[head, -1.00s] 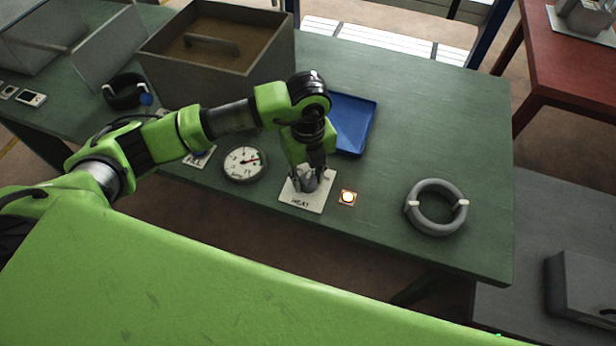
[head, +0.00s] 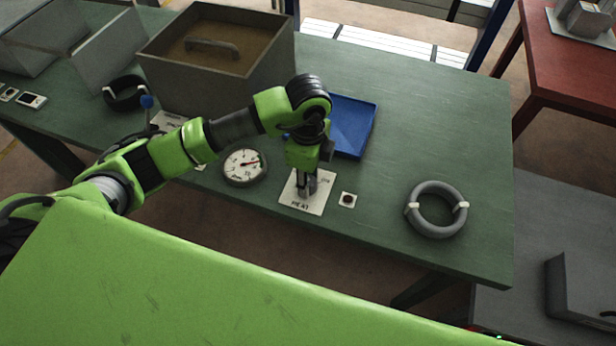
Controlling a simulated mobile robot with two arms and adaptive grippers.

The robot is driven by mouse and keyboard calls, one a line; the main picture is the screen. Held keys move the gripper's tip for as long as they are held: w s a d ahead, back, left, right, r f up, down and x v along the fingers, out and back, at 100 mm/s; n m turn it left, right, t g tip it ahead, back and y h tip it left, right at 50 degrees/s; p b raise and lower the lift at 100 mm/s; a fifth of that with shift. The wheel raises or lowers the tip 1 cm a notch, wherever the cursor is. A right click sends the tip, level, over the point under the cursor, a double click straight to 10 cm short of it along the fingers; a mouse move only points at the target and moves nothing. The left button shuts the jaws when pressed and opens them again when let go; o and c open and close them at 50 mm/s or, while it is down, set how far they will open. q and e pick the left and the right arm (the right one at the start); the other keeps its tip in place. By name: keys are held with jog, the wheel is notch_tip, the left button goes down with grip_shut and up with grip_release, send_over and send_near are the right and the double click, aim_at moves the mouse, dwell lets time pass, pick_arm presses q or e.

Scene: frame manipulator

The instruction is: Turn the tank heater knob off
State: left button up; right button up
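The tank heater knob (head: 308,192) stands on a white plate (head: 288,197) marked HEAT near the front edge of the green table. My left gripper (head: 306,186) points down over the plate with its fingers closed about the knob, hiding much of it. The small round indicator light (head: 348,200) just right of the plate is dark. My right gripper is not in view.
A round dial gauge (head: 244,166) lies left of the plate. A blue tray (head: 352,126) is behind it, and a grey ring (head: 413,211) lies to the right. A large lidded box (head: 212,87) stands at the back left. The table's right side is mostly clear.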

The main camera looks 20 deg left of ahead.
pick_arm(q)
jog(key=shift+n, duration=0.3)
jog(key=o, duration=1.1)
notch_tip(320, 180, up, 12)
dwell(0.6)
